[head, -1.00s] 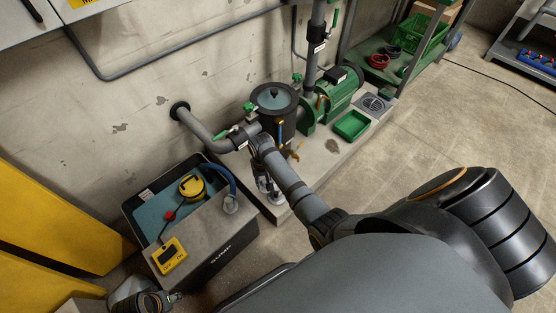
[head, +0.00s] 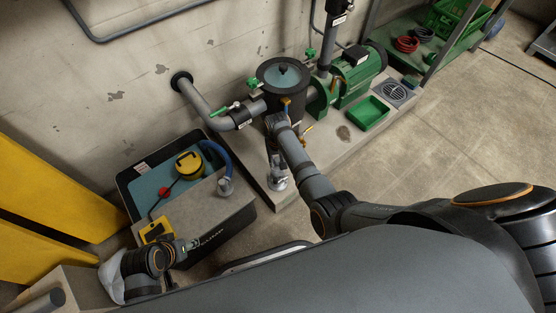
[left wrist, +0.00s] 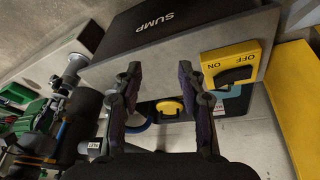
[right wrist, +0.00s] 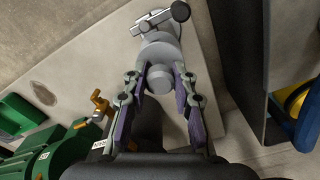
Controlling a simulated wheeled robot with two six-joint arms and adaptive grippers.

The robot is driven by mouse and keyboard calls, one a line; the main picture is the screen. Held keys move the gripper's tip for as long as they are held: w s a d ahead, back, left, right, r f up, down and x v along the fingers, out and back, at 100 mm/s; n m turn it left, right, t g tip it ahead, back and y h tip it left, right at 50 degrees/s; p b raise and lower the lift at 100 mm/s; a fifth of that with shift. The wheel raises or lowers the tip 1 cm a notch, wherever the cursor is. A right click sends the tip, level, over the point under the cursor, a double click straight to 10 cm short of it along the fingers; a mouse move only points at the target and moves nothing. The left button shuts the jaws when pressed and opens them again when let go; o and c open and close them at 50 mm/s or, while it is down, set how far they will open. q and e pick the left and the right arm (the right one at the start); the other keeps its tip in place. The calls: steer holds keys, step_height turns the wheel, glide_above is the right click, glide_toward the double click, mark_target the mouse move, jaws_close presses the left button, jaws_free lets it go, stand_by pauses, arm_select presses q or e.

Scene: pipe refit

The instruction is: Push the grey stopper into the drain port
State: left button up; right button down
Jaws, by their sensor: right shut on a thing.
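The grey stopper (right wrist: 159,78) is a round, pale grey piece between the fingers of my right gripper (right wrist: 158,74) in the right wrist view. The right gripper is shut on it. Just beyond it is a pale metal fitting (right wrist: 152,25) with a dark handle, which looks like the drain port; in the head view this fitting (head: 277,183) stands at the plinth's front edge, below the right gripper (head: 273,155). I cannot tell how deep the stopper sits. My left gripper (left wrist: 158,76) is open and empty, near the sump box; it also shows in the head view (head: 192,245).
The sump box (head: 215,225) stands left of the plinth, with a yellow switch box (head: 150,233) and blue hose (head: 218,152). A black strainer pot (head: 283,100), green pump (head: 355,75) and green tray (head: 367,113) stand on the plinth. The floor at right is clear.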

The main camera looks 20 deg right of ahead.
step_height(320, 180, down, 2)
steer(key=shift+f+b, duration=0.15)
steer(key=shift+b, duration=0.75)
steer(key=shift+f+b, duration=0.3)
steer(key=shift+b, duration=0.1)
arm_select(q)
steer(key=w+f+t, duration=0.2)
steer(key=w+t, duration=0.1)
steer(key=shift+d, duration=0.4)
steer(key=shift+r, duration=0.15)
steer(key=shift+r+p, duration=0.3)
steer(key=shift+p, duration=0.05)
arm_select(e)
steer(key=shift+r+p, duration=0.1)
steer(key=shift+p, duration=0.3)
arm_select(q)
steer(key=shift+r, duration=0.35)
